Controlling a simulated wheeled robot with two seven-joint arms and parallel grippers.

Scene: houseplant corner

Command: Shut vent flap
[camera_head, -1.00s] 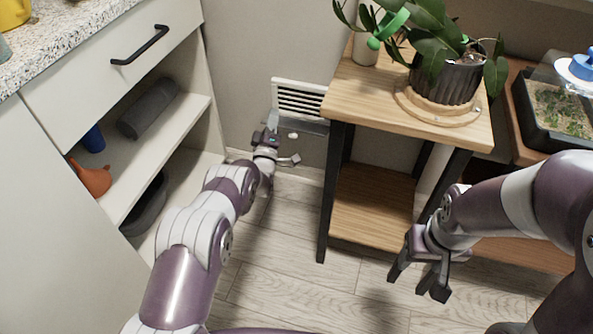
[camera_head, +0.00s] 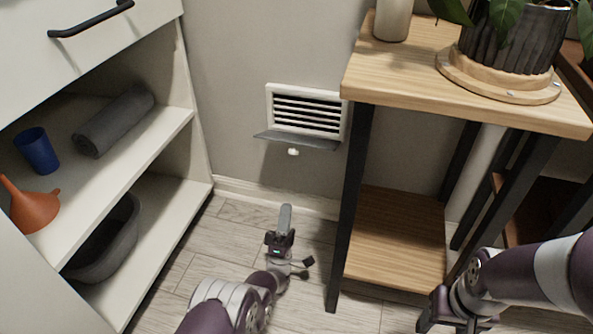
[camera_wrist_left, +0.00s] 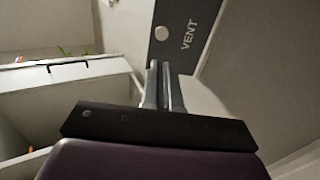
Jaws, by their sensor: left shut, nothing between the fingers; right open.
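The wall vent (camera_head: 308,112) is a white frame with dark slats. Its grey flap (camera_head: 297,140) is hinged at the lower edge and stands open, sticking out from the wall. A small white knob (camera_head: 293,152) sits under the flap. In the left wrist view the flap (camera_wrist_left: 186,22) shows its face marked VENT and the round knob (camera_wrist_left: 161,33). My left gripper (camera_head: 286,209) is shut and empty, below the flap and apart from it in the head view. My right gripper (camera_head: 447,318) is open at the bottom, partly cut off, far from the vent.
A wooden plant stand (camera_head: 400,60) with black legs stands close right of the vent, bearing a potted plant (camera_head: 510,40). An open white cabinet (camera_head: 150,150) stands left, holding a blue cup (camera_head: 37,152), orange funnel (camera_head: 32,208) and grey roll (camera_head: 115,122). Floor between is clear.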

